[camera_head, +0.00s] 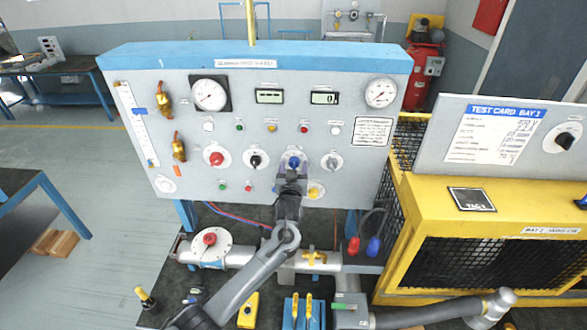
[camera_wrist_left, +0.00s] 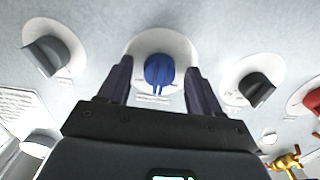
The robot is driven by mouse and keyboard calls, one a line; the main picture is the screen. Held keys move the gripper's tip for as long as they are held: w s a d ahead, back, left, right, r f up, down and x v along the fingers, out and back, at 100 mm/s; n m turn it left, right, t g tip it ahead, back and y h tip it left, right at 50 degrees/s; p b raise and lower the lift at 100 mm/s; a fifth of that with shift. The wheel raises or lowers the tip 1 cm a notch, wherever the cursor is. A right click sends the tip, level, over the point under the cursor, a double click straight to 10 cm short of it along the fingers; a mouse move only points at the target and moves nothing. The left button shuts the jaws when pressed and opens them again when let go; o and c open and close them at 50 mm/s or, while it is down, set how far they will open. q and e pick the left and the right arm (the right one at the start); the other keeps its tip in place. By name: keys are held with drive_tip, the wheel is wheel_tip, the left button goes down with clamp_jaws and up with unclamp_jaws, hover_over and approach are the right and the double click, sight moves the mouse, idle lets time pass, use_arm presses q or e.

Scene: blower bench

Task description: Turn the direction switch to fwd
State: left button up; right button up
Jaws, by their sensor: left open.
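A blue rotary knob (camera_head: 294,161) sits on a white round plate in the knob row of the grey panel (camera_head: 330,222). It also shows in the left wrist view (camera_wrist_left: 159,71), its ridge roughly upright there. My left gripper (camera_head: 291,176) is at the panel in front of this knob. In the left wrist view its fingers (camera_wrist_left: 158,78) are open, one on each side of the knob, with visible gaps. Contact is not visible. The label under the knob is too small to read, so I cannot tell which knob is the direction switch. My right gripper is not in view.
Beside the blue knob are a black knob (camera_head: 255,160) and a grey knob (camera_head: 333,161); a red knob (camera_head: 215,157) is farther left. A yellow knob (camera_head: 315,191) is close below right. Gauges and displays are above. A yellow caged machine (camera_head: 480,235) stands at right.

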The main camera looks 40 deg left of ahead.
use_arm(q)
drive_tip(key=shift+c, duration=0.4)
drive_tip(key=c, duration=1)
drive_tip(key=shift+o, duration=0.2)
drive_tip(key=n+b, duration=0.3)
drive_tip(key=n, duration=0.1)
drive_tip(key=shift+f, duration=0.2)
drive_tip(key=shift+r+n+b, duration=0.15)
drive_tip(key=shift+n+b, duration=1.3)
drive_tip(key=shift+n, duration=1.05)
